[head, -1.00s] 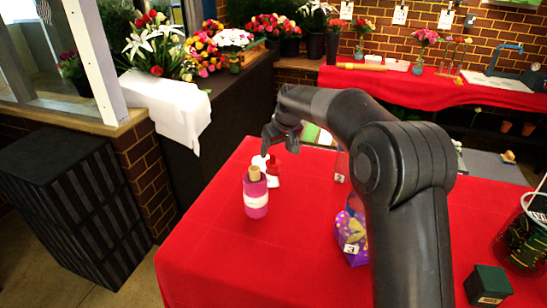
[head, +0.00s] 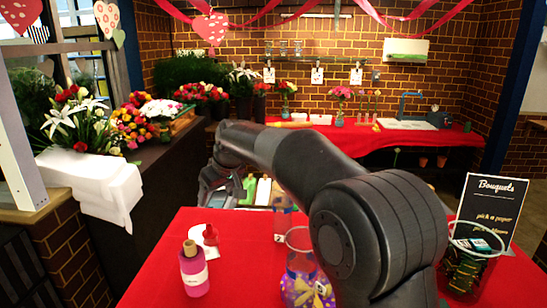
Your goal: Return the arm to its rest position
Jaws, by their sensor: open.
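My arm reaches from the lower right over the red-covered table (head: 160,290), bent at the elbow. My gripper (head: 214,192) hangs at its end near the table's far left edge. It is open, with no object visible between its fingers. A pink bottle with a cork-coloured top (head: 195,272) stands upright on the table, nearer than the gripper and apart from it. A small red-and-white object (head: 209,238) is just behind the bottle. My arm hides part of the table's middle.
At right are a black "Bouquets" sign (head: 490,208) and a wire-rimmed container (head: 468,268). Flowers (head: 80,125) line the left counter. A red-covered back table (head: 350,138) stands beyond.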

